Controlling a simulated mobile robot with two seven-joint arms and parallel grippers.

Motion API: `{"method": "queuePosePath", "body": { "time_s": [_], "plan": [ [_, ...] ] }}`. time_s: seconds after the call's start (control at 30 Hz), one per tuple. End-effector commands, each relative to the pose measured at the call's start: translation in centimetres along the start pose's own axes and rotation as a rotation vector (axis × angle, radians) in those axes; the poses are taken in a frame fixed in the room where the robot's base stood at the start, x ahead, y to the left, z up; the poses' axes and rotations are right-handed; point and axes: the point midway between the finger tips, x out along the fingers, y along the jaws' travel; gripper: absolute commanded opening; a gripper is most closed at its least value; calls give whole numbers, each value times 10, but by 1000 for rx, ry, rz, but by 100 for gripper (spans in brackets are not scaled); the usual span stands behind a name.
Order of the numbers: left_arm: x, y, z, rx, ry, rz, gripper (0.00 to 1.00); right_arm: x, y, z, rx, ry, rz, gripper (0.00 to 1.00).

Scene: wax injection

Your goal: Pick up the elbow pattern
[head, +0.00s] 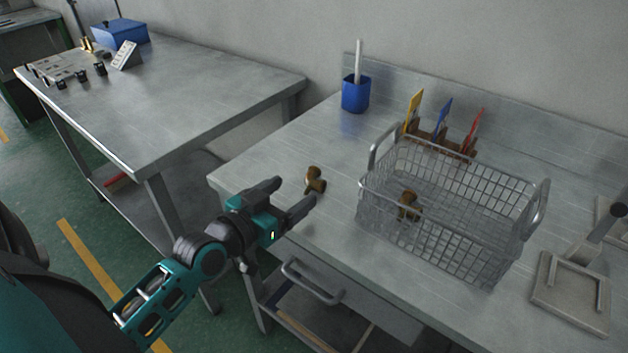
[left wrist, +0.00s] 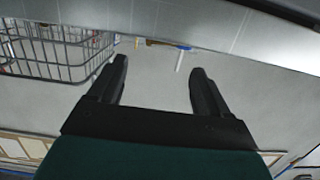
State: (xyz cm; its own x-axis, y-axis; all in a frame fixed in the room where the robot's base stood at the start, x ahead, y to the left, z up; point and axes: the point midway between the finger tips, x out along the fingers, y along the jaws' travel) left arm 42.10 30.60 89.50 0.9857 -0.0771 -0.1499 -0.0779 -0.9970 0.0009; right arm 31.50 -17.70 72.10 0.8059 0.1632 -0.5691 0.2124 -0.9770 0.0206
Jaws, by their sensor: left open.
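A small brown pattern (head: 315,180), which looks like the elbow, stands on the grey metal bench near its left front edge. A second brown piece (head: 409,205) lies inside the wire basket; its exact shape is hard to tell behind the mesh. My left gripper (head: 292,195) is open and empty at the bench's front left edge, just short of the elbow pattern and apart from it. Its two dark fingers also show spread in the left wrist view (left wrist: 158,66), with no pattern visible between them. My right gripper is in neither view.
The wire basket (head: 487,245) stands right of the pattern. Behind it are a blue cup (head: 355,95) and a rack with yellow, blue and red tags (head: 440,134). A metal plate fixture (head: 571,292) is at right. The bench is clear around the standing pattern.

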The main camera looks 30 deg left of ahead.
Motion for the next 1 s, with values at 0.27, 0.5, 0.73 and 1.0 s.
{"method": "queuePosePath", "body": {
  "time_s": [0.27,0.5,0.73,1.0],
  "plan": [
    [17,0,0,1,2,0,78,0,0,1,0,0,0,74],
    [48,0,2,-1,3,0,78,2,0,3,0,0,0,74],
    [64,-1,3,1,-1,0,78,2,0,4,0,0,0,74],
    [64,-1,3,1,-1,0,71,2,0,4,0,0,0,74]
  ]
}}
